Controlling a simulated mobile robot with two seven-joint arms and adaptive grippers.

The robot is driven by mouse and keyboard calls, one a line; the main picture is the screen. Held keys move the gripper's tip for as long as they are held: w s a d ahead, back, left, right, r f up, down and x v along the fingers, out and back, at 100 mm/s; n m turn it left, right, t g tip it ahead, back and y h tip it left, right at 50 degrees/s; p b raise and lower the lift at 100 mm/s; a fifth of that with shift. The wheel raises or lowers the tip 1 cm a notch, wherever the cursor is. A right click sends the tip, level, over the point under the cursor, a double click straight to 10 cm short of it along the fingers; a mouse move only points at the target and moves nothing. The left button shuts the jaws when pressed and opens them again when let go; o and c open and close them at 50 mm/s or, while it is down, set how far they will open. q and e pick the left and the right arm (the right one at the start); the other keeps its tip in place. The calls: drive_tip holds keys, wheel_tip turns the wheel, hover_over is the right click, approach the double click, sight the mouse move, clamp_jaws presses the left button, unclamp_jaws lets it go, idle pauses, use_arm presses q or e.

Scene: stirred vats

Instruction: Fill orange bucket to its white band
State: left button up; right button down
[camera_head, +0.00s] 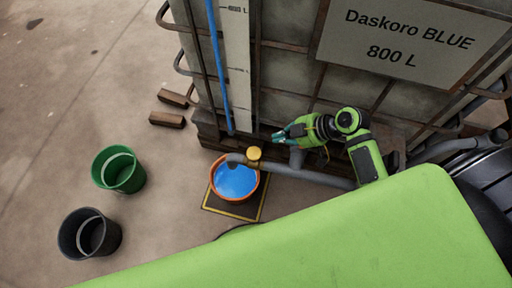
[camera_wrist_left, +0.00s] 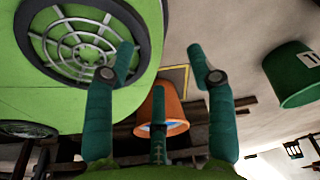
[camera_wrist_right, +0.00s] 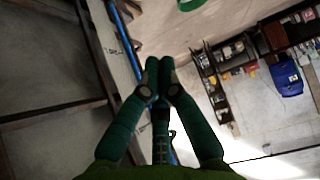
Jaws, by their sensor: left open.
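The orange bucket (camera_head: 212,182) stands on a dark, yellow-edged mat (camera_head: 240,212) under the end of a grey pipe (camera_head: 310,175). Blue liquid (camera_head: 236,181) lies high inside it; I cannot make out a white band on its inner wall. A yellow knob (camera_head: 254,153) sits on the pipe near its outlet. My right gripper (camera_head: 277,137) is just right of and behind the knob, apart from it; its fingertips meet, empty, in the right wrist view (camera_wrist_right: 158,75). My left gripper (camera_wrist_left: 165,65) is open and empty in its wrist view, where the orange bucket (camera_wrist_left: 172,112) shows beyond the fingers.
The caged vat (camera_head: 285,60) marked "Daskoro BLUE 800 L" stands behind, with a blue tube (camera_head: 217,60) beside a scale. A green bucket (camera_head: 118,170) and a black bucket (camera_head: 88,234) stand at left. Brown blocks (camera_head: 167,119) lie by the vat. Floor at far left is clear.

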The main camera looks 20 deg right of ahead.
use_arm(q)
drive_tip(key=shift+s, duration=0.1)
use_arm(e)
drive_tip(key=shift+s+d+f, duration=0.1)
drive_tip(key=shift+s+d, duration=0.05)
drive_tip(key=shift+s, duration=0.1)
use_arm(q)
drive_tip(key=shift+d, duration=0.1)
use_arm(e)
drive_tip(key=b, duration=0.1)
hover_over(248, 151)
drive_tip(key=s+d, duration=0.2)
drive_tip(key=d, duration=0.1)
wheel_tip(248, 151, down, 7)
drive_tip(key=shift+a+r, duration=0.1)
drive_tip(key=shift+a, duration=0.05)
wheel_tip(248, 151, down, 4)
drive_tip(key=shift+r+b, duration=0.25)
drive_tip(key=shift+b, duration=0.3)
drive_tip(key=shift+f, duration=0.4)
use_arm(q)
drive_tip(key=w+t, duration=0.1)
drive_tip(key=w, duration=0.6)
drive_tip(key=shift+f+t, duration=0.2)
drive_tip(key=shift+t, duration=0.2)
